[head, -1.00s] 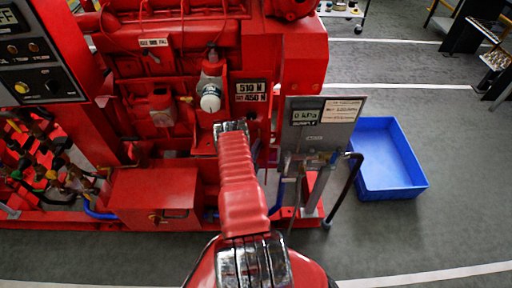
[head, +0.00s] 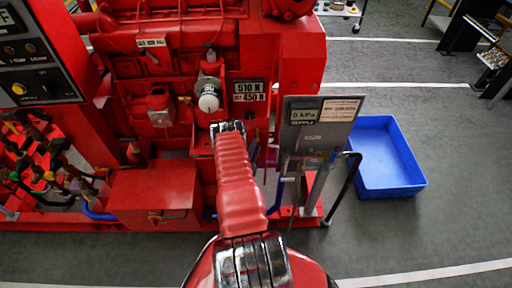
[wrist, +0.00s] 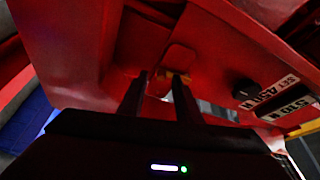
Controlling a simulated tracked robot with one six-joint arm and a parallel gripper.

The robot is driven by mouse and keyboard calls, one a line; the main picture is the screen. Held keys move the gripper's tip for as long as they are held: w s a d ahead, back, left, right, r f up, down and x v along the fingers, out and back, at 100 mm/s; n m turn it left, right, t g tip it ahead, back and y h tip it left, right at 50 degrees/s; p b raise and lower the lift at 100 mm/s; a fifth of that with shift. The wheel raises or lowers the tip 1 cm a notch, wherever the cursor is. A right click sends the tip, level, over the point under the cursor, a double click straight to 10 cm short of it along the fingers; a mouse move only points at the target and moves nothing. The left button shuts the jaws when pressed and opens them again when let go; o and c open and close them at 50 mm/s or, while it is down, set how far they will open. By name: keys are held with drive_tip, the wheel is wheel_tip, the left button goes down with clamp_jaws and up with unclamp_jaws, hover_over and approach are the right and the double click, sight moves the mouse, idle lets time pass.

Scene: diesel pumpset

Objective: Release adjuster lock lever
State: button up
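In the wrist view my gripper (wrist: 157,76) points up under the red machine, its two dark fingers apart. I cannot tell whether either touches a finger, or which part is the lock lever. The force sign reading 510 N, set 450 N (wrist: 280,95) is to the right, beside a black knob (wrist: 243,89). The sign (head: 249,91) also shows in the head view, where my arm hides the gripper.
A grey gauge panel (head: 318,135) reading 0 kPa stands right of my arm, with pipes below. A white round knob (head: 209,101) is on the red engine. A red box (head: 153,192) is low at left. A blue bin (head: 390,183) is on the floor at right, with open floor around.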

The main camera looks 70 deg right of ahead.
drive_tip(key=s+a+f, duration=0.1)
drive_tip(key=a, duration=1.1)
drive_tip(key=shift+a+f, duration=0.2)
drive_tip(key=shift+a, duration=0.1)
drive_tip(key=shift+s, duration=0.1)
